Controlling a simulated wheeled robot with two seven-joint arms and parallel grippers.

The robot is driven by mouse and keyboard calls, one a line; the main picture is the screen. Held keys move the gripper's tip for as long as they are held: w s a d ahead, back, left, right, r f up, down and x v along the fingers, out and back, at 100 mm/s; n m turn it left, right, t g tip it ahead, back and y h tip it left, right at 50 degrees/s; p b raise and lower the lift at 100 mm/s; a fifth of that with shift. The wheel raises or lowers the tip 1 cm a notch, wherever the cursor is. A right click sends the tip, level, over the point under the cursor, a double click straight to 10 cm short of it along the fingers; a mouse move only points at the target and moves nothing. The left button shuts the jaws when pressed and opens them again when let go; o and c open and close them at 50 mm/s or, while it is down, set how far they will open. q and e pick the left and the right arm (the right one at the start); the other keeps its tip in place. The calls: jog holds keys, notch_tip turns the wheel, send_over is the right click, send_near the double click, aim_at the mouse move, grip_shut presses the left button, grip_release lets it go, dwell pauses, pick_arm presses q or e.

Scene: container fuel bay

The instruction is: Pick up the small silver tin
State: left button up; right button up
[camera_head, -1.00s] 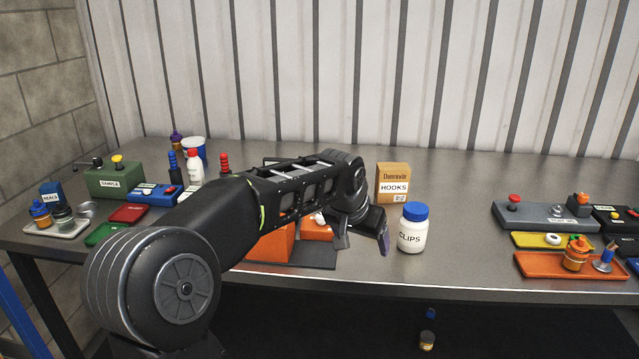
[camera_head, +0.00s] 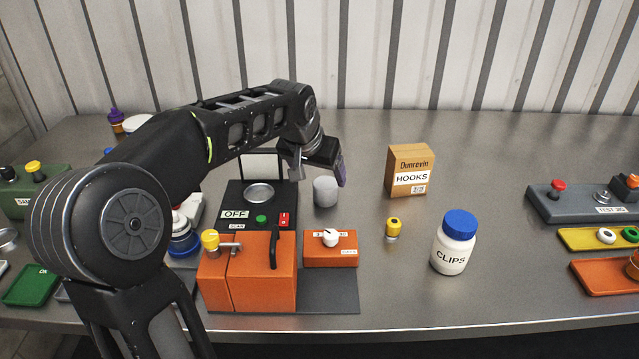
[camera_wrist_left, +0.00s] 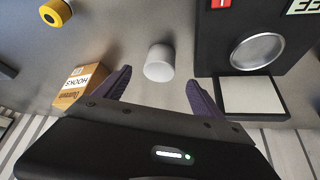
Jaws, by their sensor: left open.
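The small silver tin (camera_head: 325,191) stands upright on the metal table, just right of the black device marked OFF. In the left wrist view the tin (camera_wrist_left: 159,63) shows ahead of and between the two fingertips, apart from both. My left gripper (camera_head: 318,178) is open and empty, above and behind the tin in the head view. Its dark purple fingers (camera_wrist_left: 160,85) are spread in the left wrist view. My right gripper is in neither view.
The black OFF device (camera_head: 262,195) with a round metal dish is left of the tin. Orange boxes (camera_head: 263,273) stand in front. A HOOKS carton (camera_head: 410,170), a yellow-topped knob (camera_head: 393,228) and a CLIPS bottle (camera_head: 454,243) are to the right. Bare table lies between tin and carton.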

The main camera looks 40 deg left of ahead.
aim_at(324, 185)
pick_arm(q)
jog(key=shift+x, duration=1.3)
jog(key=p+x, duration=0.1)
jog(key=x, duration=0.4)
jog(key=shift+f, duration=0.1)
jog(key=c, duration=1.5)
